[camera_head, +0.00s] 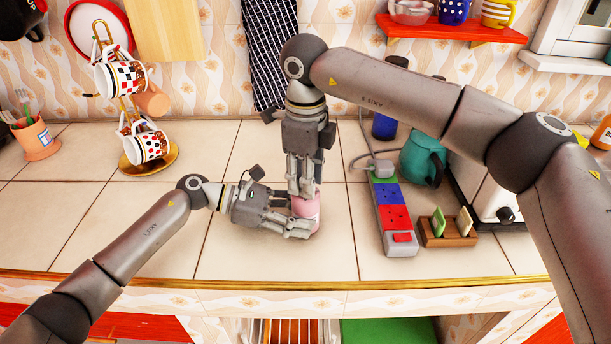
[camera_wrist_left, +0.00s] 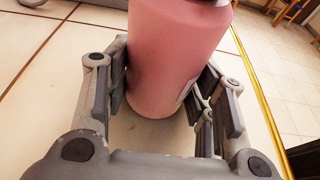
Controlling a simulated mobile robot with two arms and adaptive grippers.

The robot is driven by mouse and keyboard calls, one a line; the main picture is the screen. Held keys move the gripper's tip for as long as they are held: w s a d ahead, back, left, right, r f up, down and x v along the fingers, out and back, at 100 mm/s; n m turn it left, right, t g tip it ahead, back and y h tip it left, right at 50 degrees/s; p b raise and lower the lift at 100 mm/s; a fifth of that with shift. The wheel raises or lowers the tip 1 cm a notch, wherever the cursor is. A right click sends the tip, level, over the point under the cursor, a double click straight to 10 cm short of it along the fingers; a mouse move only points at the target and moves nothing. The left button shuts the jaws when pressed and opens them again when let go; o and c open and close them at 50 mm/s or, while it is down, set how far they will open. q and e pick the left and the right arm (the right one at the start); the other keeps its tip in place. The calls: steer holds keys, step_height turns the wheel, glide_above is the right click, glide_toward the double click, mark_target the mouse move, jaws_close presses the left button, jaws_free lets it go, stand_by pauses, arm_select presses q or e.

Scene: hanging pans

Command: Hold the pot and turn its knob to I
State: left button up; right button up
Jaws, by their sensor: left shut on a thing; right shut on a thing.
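The pink pot (camera_head: 309,212) stands upright on the tiled counter, near its front edge. My left gripper (camera_head: 298,217) comes in from the left and is shut around the pot's body. In the left wrist view the pot (camera_wrist_left: 172,50) sits between the left gripper's two fingers (camera_wrist_left: 165,95). My right gripper (camera_head: 301,188) points down from above and is shut on the top of the pot. The knob is hidden by the right gripper's fingers, so its setting cannot be read.
A power strip (camera_head: 392,216) lies right of the pot, with a small wooden holder (camera_head: 448,232), a teal jug (camera_head: 422,160) and a toaster (camera_head: 485,190) beyond. A mug stand (camera_head: 150,160) is at the back left.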

steer(key=shift+n, duration=0.6)
steer(key=o, duration=1)
steer(key=shift+o, duration=0.2)
step_height(320, 180, up, 12)
